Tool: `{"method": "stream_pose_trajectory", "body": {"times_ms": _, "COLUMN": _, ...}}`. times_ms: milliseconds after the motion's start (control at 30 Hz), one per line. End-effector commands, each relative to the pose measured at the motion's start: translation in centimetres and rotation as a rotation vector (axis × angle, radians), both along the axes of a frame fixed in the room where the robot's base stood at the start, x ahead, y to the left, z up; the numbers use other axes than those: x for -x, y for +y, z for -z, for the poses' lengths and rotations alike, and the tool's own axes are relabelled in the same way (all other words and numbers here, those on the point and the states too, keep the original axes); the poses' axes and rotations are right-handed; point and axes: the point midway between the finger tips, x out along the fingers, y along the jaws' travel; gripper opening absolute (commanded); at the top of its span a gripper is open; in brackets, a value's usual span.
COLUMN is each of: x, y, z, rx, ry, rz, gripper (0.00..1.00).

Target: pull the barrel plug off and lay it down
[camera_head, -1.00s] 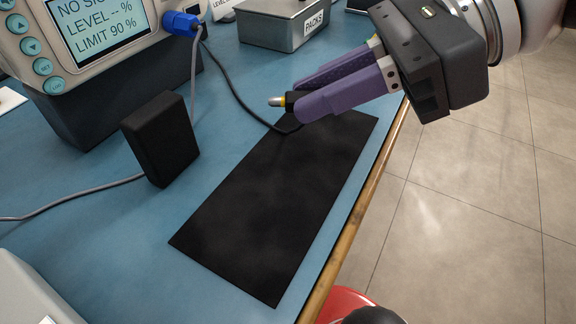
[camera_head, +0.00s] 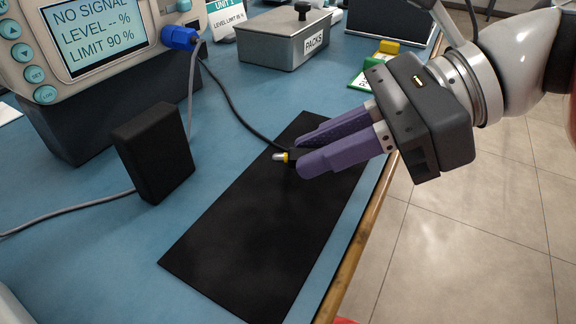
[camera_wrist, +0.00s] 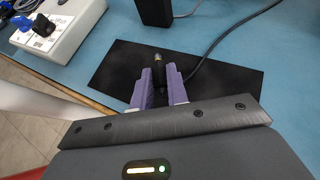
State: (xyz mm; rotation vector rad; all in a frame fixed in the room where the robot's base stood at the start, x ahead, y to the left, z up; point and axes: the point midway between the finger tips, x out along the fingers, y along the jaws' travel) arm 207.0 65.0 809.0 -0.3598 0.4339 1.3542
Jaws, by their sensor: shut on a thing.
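The barrel plug (camera_head: 281,157) has a silver tip with a yellow ring and a black body, and its black cable runs back toward the monitor. My gripper (camera_head: 312,152) has purple fingers shut on the plug's body, which they mostly hide. The plug's tip points left, free of any socket, over the black mat (camera_head: 240,235). In the wrist view the plug (camera_wrist: 158,62) sticks out between the fingertips above the mat. Whether it touches the mat I cannot tell. The monitor (camera_head: 95,40) reads "NO SIGNAL", "LEVEL -- %" and "LIMIT 90 %".
A black power brick (camera_head: 153,152) stands left of the mat. A blue connector (camera_head: 180,38) sits in the monitor's side. A grey "PACKS" box (camera_head: 280,40) stands behind. The table's wooden edge (camera_head: 360,235) runs right of the mat. Most of the mat is bare.

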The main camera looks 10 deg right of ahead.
Motion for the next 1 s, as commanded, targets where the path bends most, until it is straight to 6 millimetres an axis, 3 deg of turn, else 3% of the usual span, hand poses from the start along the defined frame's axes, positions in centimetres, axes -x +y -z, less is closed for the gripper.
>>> {"method": "stream_pose_trajectory", "body": {"times_ms": 533, "x": 0.0, "y": 0.0, "z": 1.7, "rx": 0.000, "ry": 0.000, "rz": 0.000, "gripper": 0.00}}
{"method": "stream_pose_trajectory", "body": {"times_ms": 867, "x": 0.0, "y": 0.0, "z": 1.8, "rx": 0.000, "ry": 0.000, "rz": 0.000, "gripper": 0.00}}
{"method": "stream_pose_trajectory", "body": {"times_ms": 900, "x": 0.0, "y": 0.0, "z": 1.8, "rx": 0.000, "ry": 0.000, "rz": 0.000, "gripper": 0.21}}
{"method": "stream_pose_trajectory", "body": {"times_ms": 1000, "x": 0.0, "y": 0.0, "z": 1.8, "rx": 0.000, "ry": 0.000, "rz": 0.000, "gripper": 0.34}}
